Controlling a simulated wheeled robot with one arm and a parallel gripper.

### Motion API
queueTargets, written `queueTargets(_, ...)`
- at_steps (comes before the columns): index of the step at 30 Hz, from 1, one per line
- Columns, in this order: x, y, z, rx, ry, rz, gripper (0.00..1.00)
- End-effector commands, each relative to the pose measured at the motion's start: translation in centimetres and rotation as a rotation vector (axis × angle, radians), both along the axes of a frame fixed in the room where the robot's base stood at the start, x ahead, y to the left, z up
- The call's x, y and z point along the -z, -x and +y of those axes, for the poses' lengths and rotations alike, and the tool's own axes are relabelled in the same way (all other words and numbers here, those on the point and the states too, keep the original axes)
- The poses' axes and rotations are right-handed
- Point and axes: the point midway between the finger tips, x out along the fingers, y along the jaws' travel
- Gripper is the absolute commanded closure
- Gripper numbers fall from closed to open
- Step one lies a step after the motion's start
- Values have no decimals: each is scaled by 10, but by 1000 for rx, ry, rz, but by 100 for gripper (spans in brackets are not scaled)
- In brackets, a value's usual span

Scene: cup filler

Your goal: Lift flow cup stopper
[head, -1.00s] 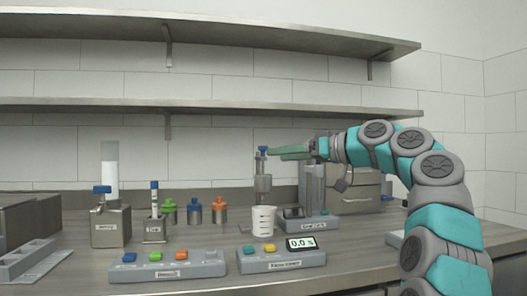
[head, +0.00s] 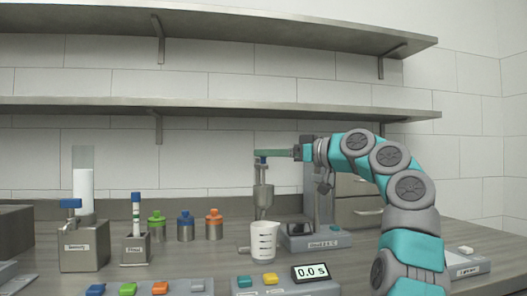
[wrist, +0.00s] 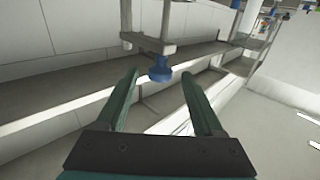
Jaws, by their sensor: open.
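The flow cup (head: 263,196) is a grey metal cup held up on a stand, with a blue stopper (head: 261,160) at its top. The blue stopper knob also shows in the wrist view (wrist: 160,75), just beyond the fingertips and roughly centred between them. My gripper (head: 258,153) is open, with its green fingers level and reaching from the right to the stopper's top in the head view. In the wrist view my gripper (wrist: 160,78) has empty space between its fingers. Contact with the knob cannot be told.
A white measuring beaker (head: 264,241) stands below the flow cup. A timer display (head: 310,272) and button panels line the front. Several coloured bottles (head: 185,226) and a metal container (head: 85,247) stand left. A shelf (head: 200,106) runs above my arm.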

Motion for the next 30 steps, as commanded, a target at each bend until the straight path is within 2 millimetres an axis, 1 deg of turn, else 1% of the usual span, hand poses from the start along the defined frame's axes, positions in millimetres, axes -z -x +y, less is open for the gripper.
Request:
queueTargets(1, -1, -4, 8, -2, 2, 2, 31)
queueTargets(3, -1, -8, 15, -1, 2, 1, 31)
queueTargets(6, 0, -13, 21, 1, 0, 0, 31)
queueTargets(13, 0, -13, 22, 1, 0, 0, 31)
queueTargets(14, 0, -13, 22, 1, 0, 0, 32)
queueTargets(30, 0, -13, 22, 0, 0, 1, 93)
